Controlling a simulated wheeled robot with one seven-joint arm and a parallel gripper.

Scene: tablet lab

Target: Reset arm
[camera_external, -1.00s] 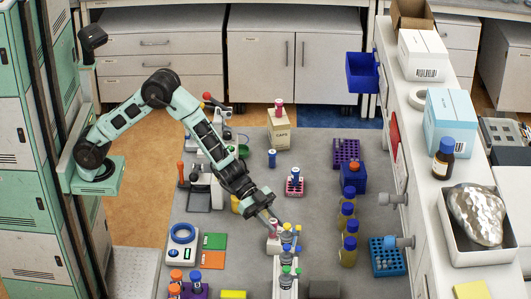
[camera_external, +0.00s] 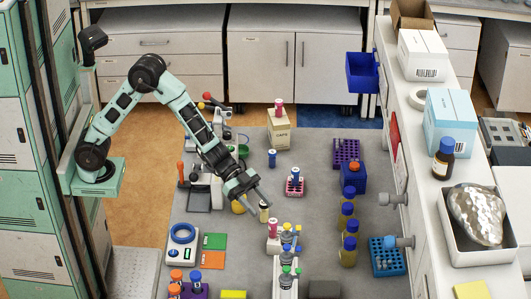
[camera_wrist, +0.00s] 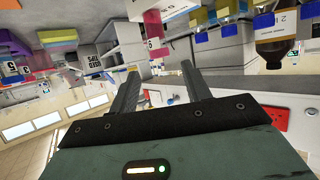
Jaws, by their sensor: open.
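My gripper (camera_external: 264,199) hangs above the grey bench, pointing down and to the right, at the end of my raised arm. In the wrist view my gripper (camera_wrist: 161,70) has its two fingers spread apart with nothing between them. Below and right of it in the outside view, a pink-capped bottle (camera_external: 273,227) stands at the head of a white rack holding several colour-capped vials (camera_external: 287,255).
A round-topped blue device (camera_external: 182,234) and green card (camera_external: 214,241) lie left. The bench's middle right is fairly clear.

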